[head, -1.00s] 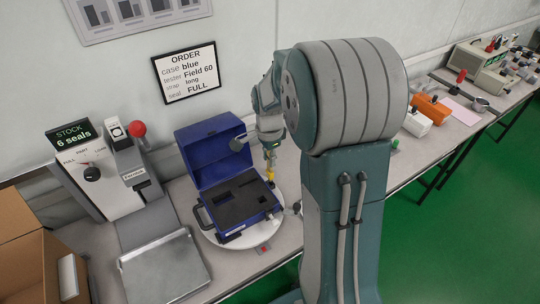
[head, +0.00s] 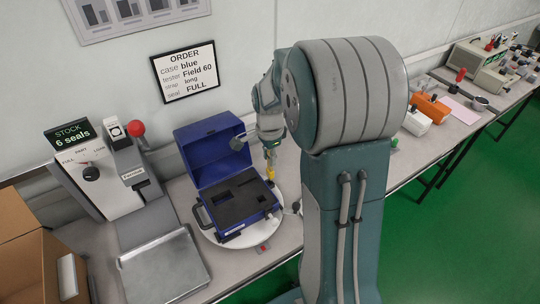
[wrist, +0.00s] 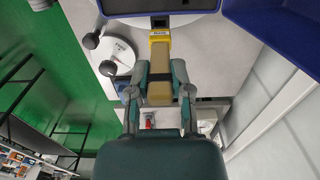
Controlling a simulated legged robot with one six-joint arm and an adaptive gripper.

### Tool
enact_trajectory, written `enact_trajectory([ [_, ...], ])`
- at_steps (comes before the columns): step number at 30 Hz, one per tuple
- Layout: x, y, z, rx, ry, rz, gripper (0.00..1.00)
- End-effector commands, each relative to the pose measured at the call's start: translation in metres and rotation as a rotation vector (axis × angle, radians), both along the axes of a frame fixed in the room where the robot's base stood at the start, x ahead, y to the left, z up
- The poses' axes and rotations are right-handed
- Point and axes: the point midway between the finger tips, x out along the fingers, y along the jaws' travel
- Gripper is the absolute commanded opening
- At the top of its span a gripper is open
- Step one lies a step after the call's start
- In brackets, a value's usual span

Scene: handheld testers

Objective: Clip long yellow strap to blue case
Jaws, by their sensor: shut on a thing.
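The blue case (head: 212,160) stands with its lid up on a round white turntable (head: 225,240); its dark foam insert has cut-outs. Its edge shows at the top of the wrist view (wrist: 110,22). The yellow strap (head: 270,174) is upright at the case's right side. In the wrist view the strap (wrist: 160,52) has a yellow end and a tan part between my fingers. My gripper (wrist: 160,92) is shut on it. The yellow end reaches a small dark fitting (wrist: 160,22) at the case edge; I cannot tell whether it is fastened.
A press with a red knob (head: 136,129) and a metal tray (head: 165,265) stand left of the case. A cardboard box (head: 35,265) is at the far left.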

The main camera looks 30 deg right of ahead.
Motion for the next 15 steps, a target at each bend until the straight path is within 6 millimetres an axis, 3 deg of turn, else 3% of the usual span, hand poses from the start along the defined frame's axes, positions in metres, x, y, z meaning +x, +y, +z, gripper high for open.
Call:
enact_trajectory([
  [15, 0.0000, 0.0009, -0.0031, 0.000, 0.000, 0.000, 0.00],
])
